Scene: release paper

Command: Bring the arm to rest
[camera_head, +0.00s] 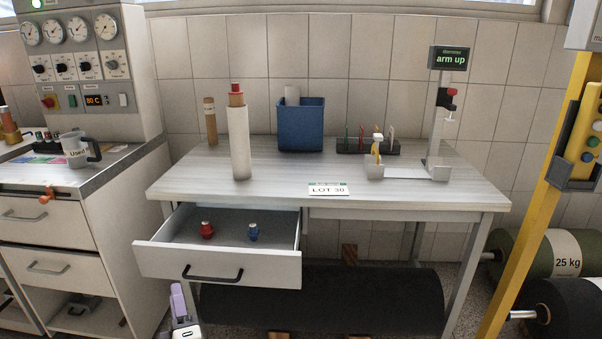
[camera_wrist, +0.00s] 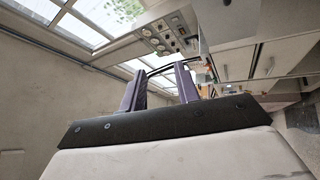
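My gripper (camera_head: 177,291) shows low in the head view, its purple fingers pointing up. It is in front of the bench and below the open drawer (camera_head: 218,266), clear of the bench top. In the wrist view my gripper (camera_wrist: 160,70) has its two purple fingers apart with nothing between them. The wrist view looks toward windows and wall panels, tilted. A small display (camera_head: 450,58) on a stand at the bench's right reads "arm up".
The bench (camera_head: 290,188) holds a white roll (camera_head: 239,145), a blue bin (camera_head: 300,125) and a rack (camera_head: 366,146). The drawer juts out with red (camera_head: 207,230) and blue (camera_head: 253,232) pieces inside. A cabinet (camera_head: 45,225) stands left, a yellow post (camera_head: 535,210) right.

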